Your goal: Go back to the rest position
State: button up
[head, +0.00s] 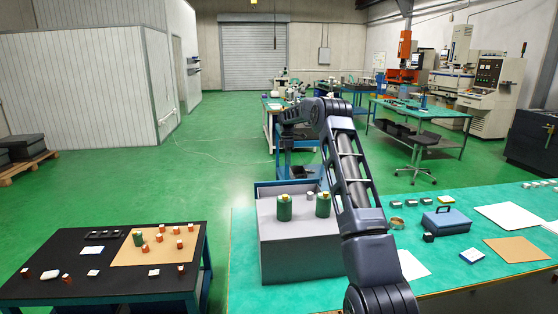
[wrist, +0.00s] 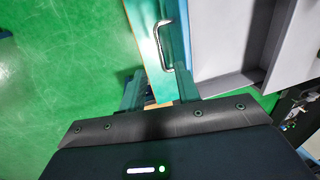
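My gripper (wrist: 160,88) shows in the wrist view with its two dark fingers apart and nothing between them. In the head view my arm reaches up and forward over the grey box, and its end bends left and down; the fingertips are hard to make out there. Past the fingers in the wrist view are a metal handle (wrist: 163,45) on an orange-brown and teal edge and a grey tray-like surface (wrist: 227,85). I cannot tell whether the fingers touch anything.
A grey box (head: 298,250) bearing green canisters (head: 284,208) stands on the green-topped bench (head: 450,262), with a blue case (head: 446,221) to the right. A black table (head: 75,240) with small parts is at left. Green floor (head: 150,185) is clear between.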

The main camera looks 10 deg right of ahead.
jog(key=s+r+m+t, duration=0.2)
jog(key=s+r+m, duration=0.2)
jog(key=s+r, duration=1)
jog(key=s+d+r+m+t, duration=0.1)
jog(key=s+r+m, duration=0.1)
jog(key=s+r, duration=0.45)
jog(key=s+d+r+m, duration=0.1)
jog(key=s+r+m, duration=0.15)
jog(key=s, duration=0.65)
jog(key=s+d+m+t, duration=0.2)
jog(key=s+m, duration=0.3)
jog(key=s, duration=1.5)
jog(key=s+f+m, duration=0.2)
jog(key=s+f, duration=0.1)
jog(key=s, duration=0.4)
jog(key=s+d+f+m+t, duration=0.1)
jog(key=s+f+m, duration=0.1)
jog(key=s+f, duration=0.2)
jog(key=s, duration=0.3)
jog(key=shift+s+t, duration=0.25)
jog(key=shift+t, duration=0.05)
